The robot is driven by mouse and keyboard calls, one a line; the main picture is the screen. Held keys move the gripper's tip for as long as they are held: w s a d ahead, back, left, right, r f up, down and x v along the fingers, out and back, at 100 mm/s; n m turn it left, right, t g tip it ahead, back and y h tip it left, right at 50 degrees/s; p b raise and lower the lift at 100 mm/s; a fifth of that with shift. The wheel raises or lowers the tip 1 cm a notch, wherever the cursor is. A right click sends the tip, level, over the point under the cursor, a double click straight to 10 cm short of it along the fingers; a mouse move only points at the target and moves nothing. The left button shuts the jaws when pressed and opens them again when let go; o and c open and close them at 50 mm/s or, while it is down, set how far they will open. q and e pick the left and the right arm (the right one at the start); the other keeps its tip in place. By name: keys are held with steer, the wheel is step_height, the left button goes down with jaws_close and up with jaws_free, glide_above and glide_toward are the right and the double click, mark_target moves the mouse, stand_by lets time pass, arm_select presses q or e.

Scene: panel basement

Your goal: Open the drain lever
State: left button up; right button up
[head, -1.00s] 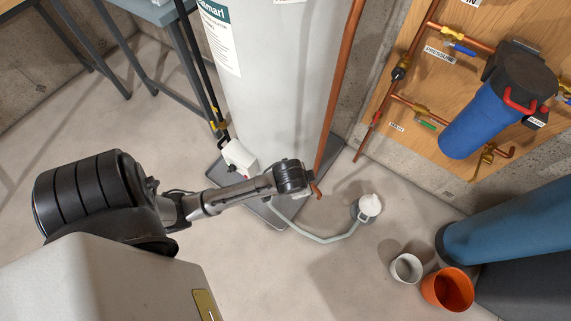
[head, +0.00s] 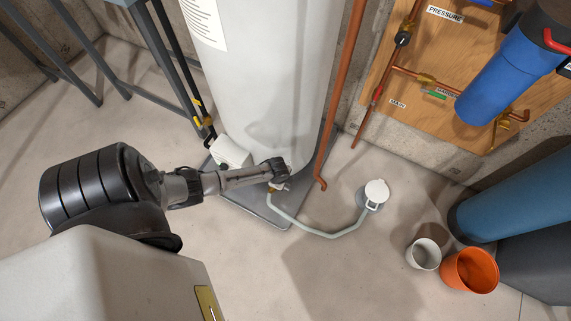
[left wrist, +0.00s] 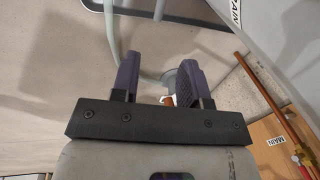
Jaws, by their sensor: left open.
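The grey-white tank (head: 265,90) stands in a grey pan at the left of the head view's copper pipe. A pale hose (head: 318,233) runs from a small brass fitting (head: 271,189) at the tank's base to a round white-lidded floor drain (head: 376,192). My left gripper (head: 279,171) is close to that fitting and partly hides it. The drain lever cannot be made out clearly there. In the left wrist view my left gripper (left wrist: 158,78) has its two dark fingers apart. A small orange-brown and white piece (left wrist: 168,100) shows between them; contact cannot be told. My right gripper is out of view.
A copper pipe (head: 343,95) comes down right of the tank, ending just above the floor. A grey bucket (head: 424,254) and an orange bucket (head: 470,270) stand to the right. A white box (head: 232,151) sits at the tank's left. The floor in front is clear.

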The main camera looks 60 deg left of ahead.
arm_select(q)
steer(key=shift+m, duration=0.3)
steer(key=f+b, duration=0.3)
steer(key=f, duration=0.1)
steer(key=w+a+f+b, duration=0.1)
steer(key=f+b, duration=0.2)
steer(key=f, duration=0.1)
steer(key=f+b, duration=0.3)
steer(key=f, duration=0.1)
steer(key=shift+w+a, duration=0.3)
steer(key=shift+a, duration=0.05)
steer(key=shift+w+f+b, duration=0.2)
steer(key=shift+f+b, duration=0.6)
jaws_close()
